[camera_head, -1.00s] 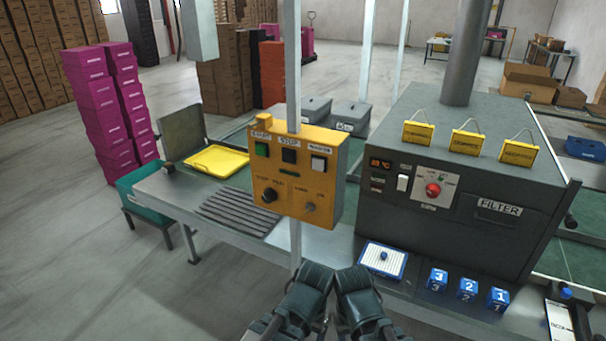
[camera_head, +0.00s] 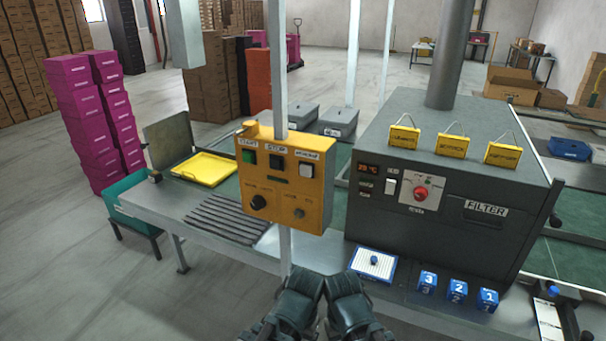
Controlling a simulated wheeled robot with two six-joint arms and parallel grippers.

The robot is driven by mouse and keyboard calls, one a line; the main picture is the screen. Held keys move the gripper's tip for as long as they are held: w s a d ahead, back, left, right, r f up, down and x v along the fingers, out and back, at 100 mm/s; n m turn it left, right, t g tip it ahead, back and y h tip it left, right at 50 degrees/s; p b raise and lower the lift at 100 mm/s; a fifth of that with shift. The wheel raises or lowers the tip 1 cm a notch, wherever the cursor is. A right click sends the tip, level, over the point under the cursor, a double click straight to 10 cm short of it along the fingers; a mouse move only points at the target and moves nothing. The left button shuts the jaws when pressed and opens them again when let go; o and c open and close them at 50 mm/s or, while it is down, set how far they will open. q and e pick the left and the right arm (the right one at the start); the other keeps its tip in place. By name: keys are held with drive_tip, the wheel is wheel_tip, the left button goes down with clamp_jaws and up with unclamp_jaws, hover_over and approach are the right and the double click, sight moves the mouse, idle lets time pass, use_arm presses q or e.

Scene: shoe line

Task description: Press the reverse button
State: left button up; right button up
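The yellow control box (camera_head: 320,208) is mounted on a grey post near the middle of the head view. Its top row has a green button (camera_head: 249,157) under a START label, a black button (camera_head: 276,161) under a STOP label, and a white button (camera_head: 306,171) under a third label too blurred to read surely. Two dark knobs sit below. My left gripper (camera_head: 302,276) and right gripper (camera_head: 347,277) are side by side at the bottom edge, below the box and apart from it. Their finger openings are not clear.
A dark filter machine (camera_head: 450,235) with a red knob (camera_head: 421,194) stands right of the box. Blue numbered blocks (camera_head: 457,291) and a white-and-blue tray (camera_head: 356,276) sit before it. A yellow tray (camera_head: 205,168) lies on the bench at left.

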use_arm(q)
clamp_jaws()
idle(0.5)
idle(1.4)
